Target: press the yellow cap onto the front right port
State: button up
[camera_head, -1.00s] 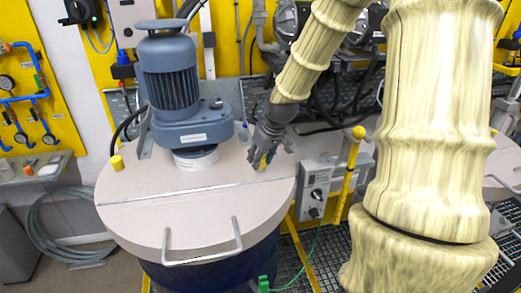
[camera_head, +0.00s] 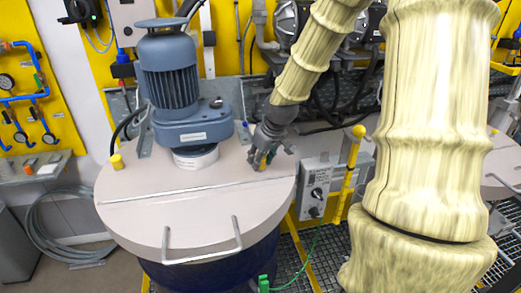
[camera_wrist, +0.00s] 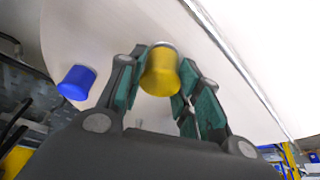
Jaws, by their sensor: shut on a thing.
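My gripper (camera_head: 262,162) is over the right part of the pale drum lid (camera_head: 205,222), pointing down at it. It is shut on the yellow cap (camera_wrist: 160,76), which sits between the green-padded fingers in the wrist view. The cap's far end meets a thin silver ring (camera_wrist: 163,44) at the lid surface. The front right port itself is hidden behind the cap, and I cannot tell how far the cap is seated. In the head view the fingers mostly cover the cap.
A blue cap (camera_wrist: 76,82) stands on the lid beside the fingers. Another yellow cap (camera_head: 117,161) is at the lid's left edge. The grey-blue motor (camera_head: 172,85) stands behind left. A handle (camera_head: 203,258) and a control box (camera_head: 316,185) with a yellow post flank the front and right.

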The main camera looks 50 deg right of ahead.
jog(key=shift+s+f, duration=0.1)
jog(key=shift+f, duration=0.3)
dwell(0.4)
jog(key=shift+c, duration=0.9)
jog(key=shift+f, duration=0.1)
jog(key=o, duration=1)
jog(key=shift+r+p, duration=1.55)
jog(key=shift+r, duration=0.55)
